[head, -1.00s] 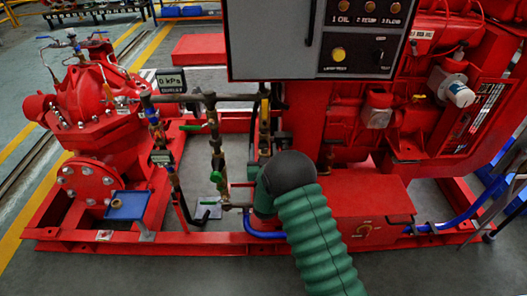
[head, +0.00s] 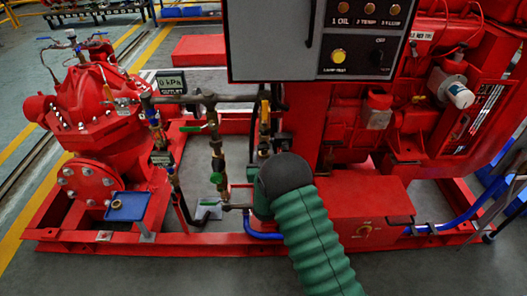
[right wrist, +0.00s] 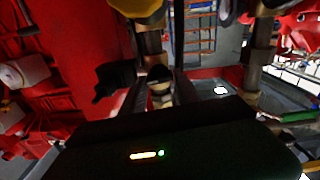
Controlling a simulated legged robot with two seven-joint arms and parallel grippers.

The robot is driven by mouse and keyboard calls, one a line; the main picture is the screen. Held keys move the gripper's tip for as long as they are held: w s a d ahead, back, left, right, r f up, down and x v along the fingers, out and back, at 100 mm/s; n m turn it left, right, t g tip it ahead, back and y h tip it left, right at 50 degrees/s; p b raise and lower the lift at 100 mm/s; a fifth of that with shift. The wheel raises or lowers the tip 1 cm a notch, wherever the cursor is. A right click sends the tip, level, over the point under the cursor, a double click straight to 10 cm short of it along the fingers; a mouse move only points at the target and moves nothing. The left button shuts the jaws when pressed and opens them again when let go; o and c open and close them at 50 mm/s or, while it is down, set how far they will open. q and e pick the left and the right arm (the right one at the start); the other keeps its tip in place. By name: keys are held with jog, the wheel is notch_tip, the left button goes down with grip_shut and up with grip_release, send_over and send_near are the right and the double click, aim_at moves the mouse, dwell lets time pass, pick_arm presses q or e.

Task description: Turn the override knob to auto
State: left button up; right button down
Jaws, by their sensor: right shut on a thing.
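My right arm, in a ribbed green sleeve with a dark cap, comes up from the bottom of the head view. My left gripper is not in view.
The grey control panel (head: 270,58) hangs close above the arm. The brass valve pipe (head: 214,140) with green handles stands to the left. A yellow handle (right wrist: 137,6) is close beyond the fingers. The red engine (head: 440,100) is at right and the red pump (head: 95,110) at left.

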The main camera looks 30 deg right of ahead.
jog(key=n+p, duration=0.1)
jog(key=n, duration=0.3)
jog(key=shift+a, duration=0.1)
jog(key=n+p, duration=0.1)
jog(key=n, duration=0.3)
jog(key=shift+a+f+n, duration=0.1)
jog(key=shift+n, duration=0.2)
jog(key=n+p, duration=0.1)
jog(key=n, duration=0.3)
jog(key=shift+w+f+n, duration=0.1)
jog(key=shift+n, duration=0.2)
jog(key=shift+a+f+n, duration=0.1)
jog(key=shift+f+n, duration=0.05)
jog(key=shift+n, duration=1.35)
jog(key=shift+f, duration=0.1)
jog(key=c, duration=0.9)
grip_release()
